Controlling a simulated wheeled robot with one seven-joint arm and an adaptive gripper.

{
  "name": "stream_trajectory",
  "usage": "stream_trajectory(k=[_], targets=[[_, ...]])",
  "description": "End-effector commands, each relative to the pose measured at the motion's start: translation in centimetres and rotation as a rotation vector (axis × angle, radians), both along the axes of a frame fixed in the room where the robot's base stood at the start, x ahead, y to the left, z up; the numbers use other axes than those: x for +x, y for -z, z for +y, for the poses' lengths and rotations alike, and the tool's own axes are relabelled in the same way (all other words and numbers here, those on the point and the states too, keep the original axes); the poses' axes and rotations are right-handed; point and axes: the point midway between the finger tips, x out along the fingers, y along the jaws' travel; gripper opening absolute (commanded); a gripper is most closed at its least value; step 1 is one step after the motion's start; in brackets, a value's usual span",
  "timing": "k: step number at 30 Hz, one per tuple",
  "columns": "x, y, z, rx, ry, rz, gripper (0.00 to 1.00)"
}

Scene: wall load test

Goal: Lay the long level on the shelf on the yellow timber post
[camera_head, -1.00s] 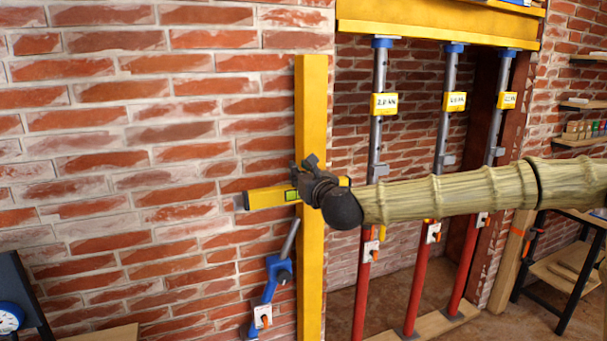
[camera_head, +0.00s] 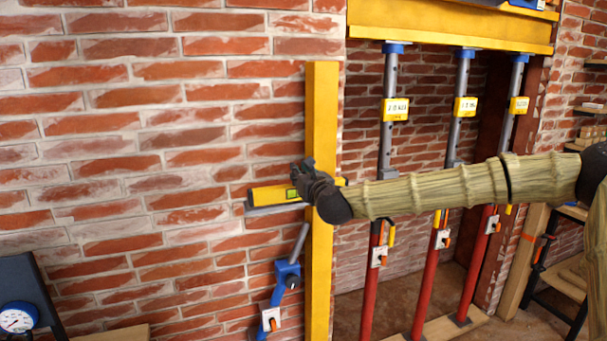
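The yellow timber post (camera_head: 321,110) stands upright against the brick wall. The long yellow level (camera_head: 268,195) lies across its front, roughly horizontal, with its left end sticking out past the post. A thin grey strip (camera_head: 270,209) shows just under the level's left part; it looks like the shelf, but I cannot tell whether the level rests on it. My gripper (camera_head: 305,177) is at the level's middle, in front of the post. Its dark body hides part of the level, and I cannot see how its fingers sit. The level's right tip shows just right of my gripper.
A blue and grey angled prop (camera_head: 286,268) stands low, left of the post. Red and grey props (camera_head: 369,285) hold a yellow beam (camera_head: 450,28) in the opening at right. A gauge (camera_head: 17,317) is at lower left. The wall above the level is clear.

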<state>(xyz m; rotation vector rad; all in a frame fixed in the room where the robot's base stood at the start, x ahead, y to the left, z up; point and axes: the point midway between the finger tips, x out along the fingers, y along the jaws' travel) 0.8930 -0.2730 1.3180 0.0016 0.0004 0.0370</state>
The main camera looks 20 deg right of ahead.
Motion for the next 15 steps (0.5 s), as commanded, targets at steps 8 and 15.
stream_trajectory(k=[8, 15], targets=[[2.1, 0.0, 0.1, -0.001, 0.000, 0.000, 0.00], [3.7, 0.2, 0.1, -0.001, 0.000, -0.002, 0.00]])
